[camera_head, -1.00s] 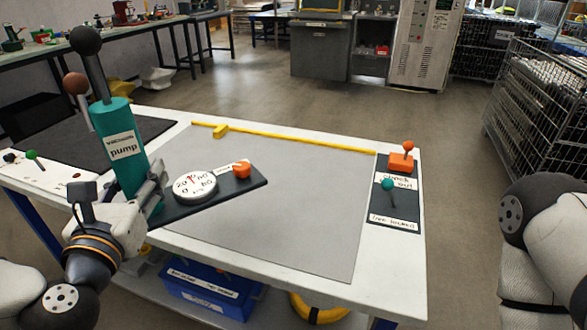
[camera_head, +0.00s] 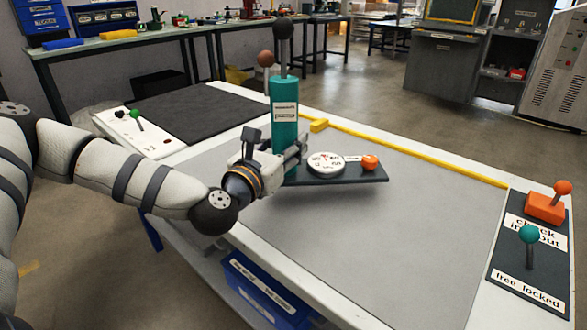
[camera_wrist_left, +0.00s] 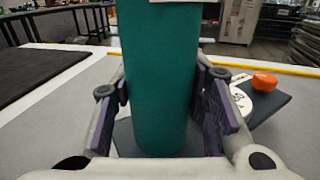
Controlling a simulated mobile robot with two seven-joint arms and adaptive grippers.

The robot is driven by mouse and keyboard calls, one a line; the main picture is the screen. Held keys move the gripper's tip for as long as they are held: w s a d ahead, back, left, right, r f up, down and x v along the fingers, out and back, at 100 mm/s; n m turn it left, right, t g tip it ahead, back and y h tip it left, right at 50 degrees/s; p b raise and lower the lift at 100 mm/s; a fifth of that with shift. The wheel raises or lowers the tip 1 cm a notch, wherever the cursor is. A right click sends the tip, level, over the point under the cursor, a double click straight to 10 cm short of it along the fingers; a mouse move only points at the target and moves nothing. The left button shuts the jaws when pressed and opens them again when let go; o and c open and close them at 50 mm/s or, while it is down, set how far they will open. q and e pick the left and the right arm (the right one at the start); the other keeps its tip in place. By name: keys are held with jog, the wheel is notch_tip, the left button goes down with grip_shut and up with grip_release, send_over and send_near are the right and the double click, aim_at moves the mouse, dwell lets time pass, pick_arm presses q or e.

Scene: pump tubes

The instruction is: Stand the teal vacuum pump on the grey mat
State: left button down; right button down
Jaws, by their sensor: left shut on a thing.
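The teal vacuum pump (camera_head: 284,96) is upright, with a label on its cylinder and a dark handle with a black ball on top. Its dark base plate (camera_head: 352,173) carries a white round gauge and an orange knob. My left gripper (camera_head: 281,158) is shut around the lower cylinder. In the left wrist view, the purple finger pads sit on either side of the teal cylinder (camera_wrist_left: 160,60). The base is over the grey mat (camera_head: 400,240), with a shadow below it; it looks slightly raised, but contact is hard to tell. My right gripper is out of view.
A yellow strip (camera_head: 420,162) runs along the mat's far edge. A dark mat (camera_head: 195,108) and a white panel with a green lever (camera_head: 138,124) lie on the left. A dark panel with orange and teal levers (camera_head: 505,270) is on the right. The near mat is clear.

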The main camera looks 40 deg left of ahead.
pick_arm(q)
jog(key=shift+w+a+f, duration=0.3)
jog(key=shift+w+f, duration=0.3)
jog(key=shift+f, duration=0.1)
notch_tip(320, 180, down, 4)
jog(key=shift+w+a+r+b, duration=0.1)
jog(key=shift+w+r+b, duration=0.1)
jog(key=shift+b, duration=0.3)
jog(key=shift+r, duration=0.2)
jog(key=shift+f, duration=0.15)
jog(key=c, duration=1.3)
grip_release()
jog(key=shift+s+f, duration=0.1)
jog(key=shift+f, duration=0.05)
jog(key=o, duration=0.3)
jog(key=shift+o, duration=0.2)
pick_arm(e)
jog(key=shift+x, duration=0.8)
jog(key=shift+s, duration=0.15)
